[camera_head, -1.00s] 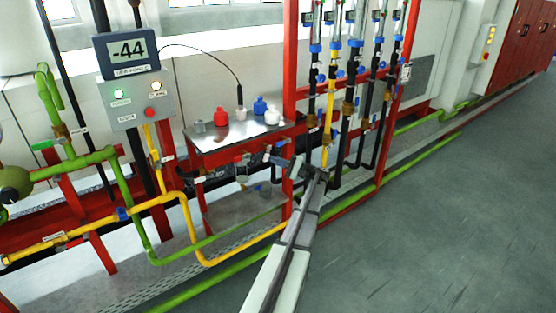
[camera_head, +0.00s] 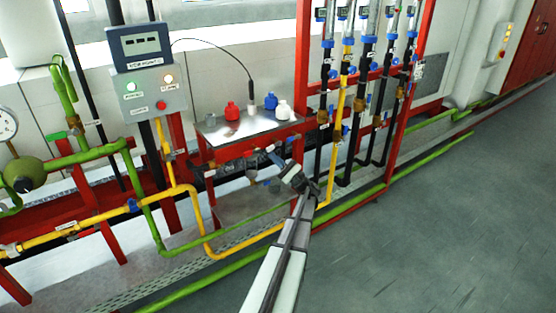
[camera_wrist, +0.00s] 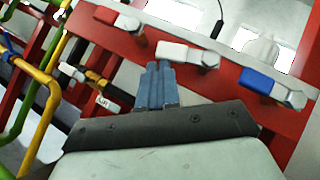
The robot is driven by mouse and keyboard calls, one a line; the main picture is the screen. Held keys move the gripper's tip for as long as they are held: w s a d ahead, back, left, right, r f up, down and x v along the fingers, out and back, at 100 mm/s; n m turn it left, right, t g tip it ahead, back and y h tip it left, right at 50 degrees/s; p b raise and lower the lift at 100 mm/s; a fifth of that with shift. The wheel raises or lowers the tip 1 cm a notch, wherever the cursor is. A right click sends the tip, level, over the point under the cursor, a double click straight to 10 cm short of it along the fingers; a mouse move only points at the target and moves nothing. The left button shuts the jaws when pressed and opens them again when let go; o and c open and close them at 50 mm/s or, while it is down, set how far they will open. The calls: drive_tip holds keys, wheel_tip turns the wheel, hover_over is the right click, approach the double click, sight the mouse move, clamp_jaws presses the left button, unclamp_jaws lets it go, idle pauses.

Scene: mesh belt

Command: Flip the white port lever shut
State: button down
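The white port lever (camera_wrist: 172,50) is in the upper middle of the wrist view, with a grey metal stub at its right end. It sits on a red beam between a red lever (camera_wrist: 128,23) and a blue lever (camera_wrist: 258,82). My gripper (camera_wrist: 163,68) has its two grey-blue fingers pressed together with nothing visible between them. Its tips are just below the white lever in that view; whether they touch it I cannot tell. In the head view my gripper (camera_head: 274,158) is at the front of the small table, where the levers are too small and partly covered.
The metal-topped table (camera_head: 222,133) holds red, blue and white bottles. A control box (camera_head: 150,100) with lit lamps and a display stands to its left. Yellow (camera_head: 190,215) and green pipes run below. Vertical pipes on a red frame (camera_head: 301,60) stand to the right.

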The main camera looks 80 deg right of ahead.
drive_tip(key=shift+w+a+r, duration=0.45)
drive_tip(key=shift+r, duration=0.15)
idle(0.5)
drive_tip(key=s+a+f, duration=0.2)
drive_tip(key=f, duration=0.3)
drive_tip(key=s+a+f, duration=0.3)
drive_tip(key=f, duration=0.3)
drive_tip(key=shift+d+f, duration=0.1)
drive_tip(key=shift+f, duration=0.05)
idle(0.6)
